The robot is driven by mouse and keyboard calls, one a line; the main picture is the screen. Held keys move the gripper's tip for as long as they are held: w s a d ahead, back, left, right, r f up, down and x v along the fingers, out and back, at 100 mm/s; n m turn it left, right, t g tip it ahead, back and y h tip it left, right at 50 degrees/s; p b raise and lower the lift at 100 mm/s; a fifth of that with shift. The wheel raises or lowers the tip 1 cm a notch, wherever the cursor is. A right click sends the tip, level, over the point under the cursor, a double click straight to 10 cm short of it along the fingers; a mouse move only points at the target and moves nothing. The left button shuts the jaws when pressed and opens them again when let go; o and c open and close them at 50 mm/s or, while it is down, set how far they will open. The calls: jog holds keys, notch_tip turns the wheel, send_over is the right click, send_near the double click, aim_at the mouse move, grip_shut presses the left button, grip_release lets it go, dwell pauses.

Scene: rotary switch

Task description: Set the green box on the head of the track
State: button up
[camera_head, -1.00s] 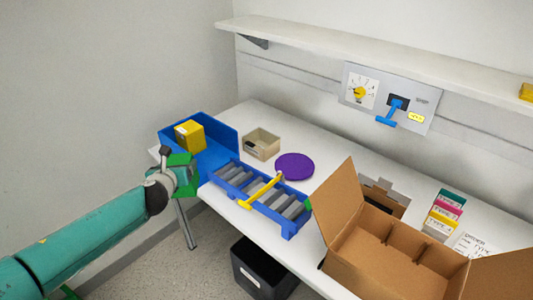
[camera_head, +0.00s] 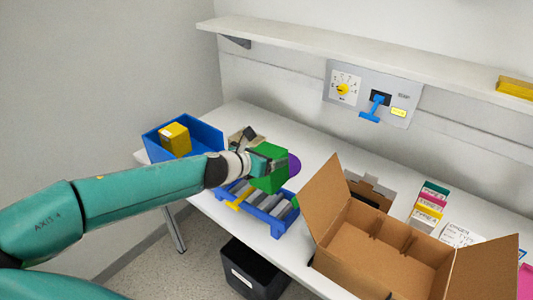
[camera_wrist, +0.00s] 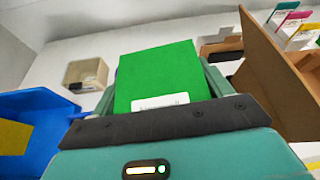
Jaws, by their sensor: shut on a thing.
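The green box (camera_head: 270,170) is held in my gripper (camera_head: 268,158), above the roller track. In the wrist view the green box (camera_wrist: 158,78) fills the middle, with a white label on its near face, between the gripper fingers. The track (camera_head: 278,229) is a blue frame with grey rollers on the table, and a yellow bar (camera_head: 236,202) crosses it. My gripper and the box hide the track's upper part. A blue bin (camera_head: 208,138) adjoins the track's upper left side and holds a yellow box (camera_head: 175,140).
A purple disc (camera_head: 294,165) and a beige tray (camera_head: 240,134) lie partly hidden behind my gripper. An open cardboard box (camera_head: 390,238) stands to the right. A black bin (camera_head: 252,268) is on the floor. A wall panel (camera_head: 398,108) carries a yellow dial and a blue lever.

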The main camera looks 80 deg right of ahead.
jog(key=shift+s+a+f, duration=0.1)
jog(key=shift+s+f, duration=0.1)
jog(key=shift+f, duration=1.6)
jog(key=shift+s+a+f, duration=0.1)
jog(key=shift+s+f, duration=0.05)
jog(key=shift+f, duration=1.65)
jog(key=o, duration=1.1)
jog(key=shift+o, duration=0.2)
jog(key=v, duration=1.3)
jog(key=shift+w+a+r, duration=0.2)
jog(key=shift+a+r, duration=0.05)
